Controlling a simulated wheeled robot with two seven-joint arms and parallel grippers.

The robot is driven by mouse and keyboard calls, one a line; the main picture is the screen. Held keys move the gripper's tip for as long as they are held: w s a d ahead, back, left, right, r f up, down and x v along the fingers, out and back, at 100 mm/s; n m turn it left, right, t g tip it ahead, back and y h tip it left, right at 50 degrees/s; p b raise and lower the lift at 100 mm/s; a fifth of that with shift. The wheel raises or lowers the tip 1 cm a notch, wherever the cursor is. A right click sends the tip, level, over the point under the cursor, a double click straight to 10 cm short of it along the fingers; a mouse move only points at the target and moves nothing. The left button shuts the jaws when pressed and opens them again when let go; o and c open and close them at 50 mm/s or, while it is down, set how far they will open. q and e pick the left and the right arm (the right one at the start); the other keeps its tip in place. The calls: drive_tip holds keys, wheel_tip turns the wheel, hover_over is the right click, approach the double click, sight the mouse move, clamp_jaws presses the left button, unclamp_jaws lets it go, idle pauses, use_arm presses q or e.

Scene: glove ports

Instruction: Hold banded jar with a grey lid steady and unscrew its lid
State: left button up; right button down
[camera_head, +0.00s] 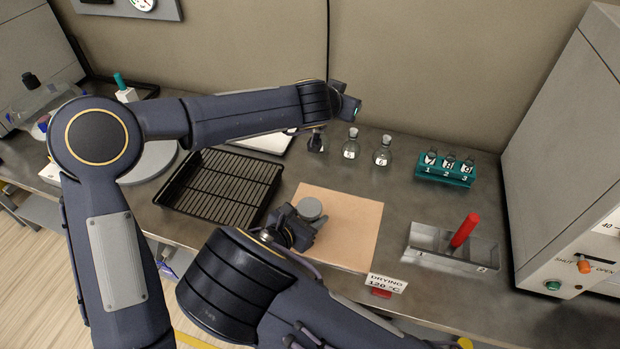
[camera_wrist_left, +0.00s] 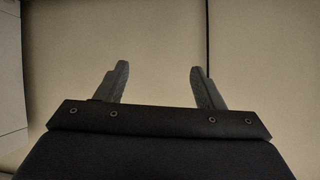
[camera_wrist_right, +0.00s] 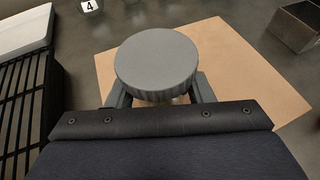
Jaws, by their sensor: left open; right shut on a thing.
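The jar's round grey lid (camera_head: 309,208) shows above the tan mat in the head view, and large in the right wrist view (camera_wrist_right: 156,62). The jar's body is mostly hidden under the lid and behind my gripper, so its bands cannot be made out. My right gripper (camera_head: 304,222) is shut on the jar below the lid, its fingers on either side in the right wrist view (camera_wrist_right: 160,92). My left gripper (camera_head: 348,103) is raised near the back wall, away from the jar. It is open and empty in the left wrist view (camera_wrist_left: 160,82).
The tan mat (camera_head: 355,228) lies under the jar. A black wire rack (camera_head: 220,188) stands to its left. Stoppered flasks (camera_head: 382,152) and a teal tube rack (camera_head: 445,170) stand behind. A metal tray (camera_head: 425,238) with a red object (camera_head: 465,230) is at right, near a grey cabinet (camera_head: 570,150).

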use_arm(q)
drive_tip(key=s+a+f+n+g+y, duration=0.3)
drive_tip(key=s+a+f+n+g, duration=0.1)
drive_tip(key=f, duration=0.1)
drive_tip(key=n+g+y, duration=0.2)
drive_tip(key=n+g, duration=0.1)
drive_tip(key=g, duration=0.3)
hover_over(310, 207)
drive_tip(key=f, duration=0.3)
drive_tip(key=shift+w+f, duration=0.35)
drive_tip(key=shift+s+f+g, duration=0.2)
drive_tip(key=shift+s+g, duration=0.05)
drive_tip(key=shift+g, duration=0.15)
wheel_tip(310, 207, down, 8)
drive_tip(key=shift+r, duration=0.15)
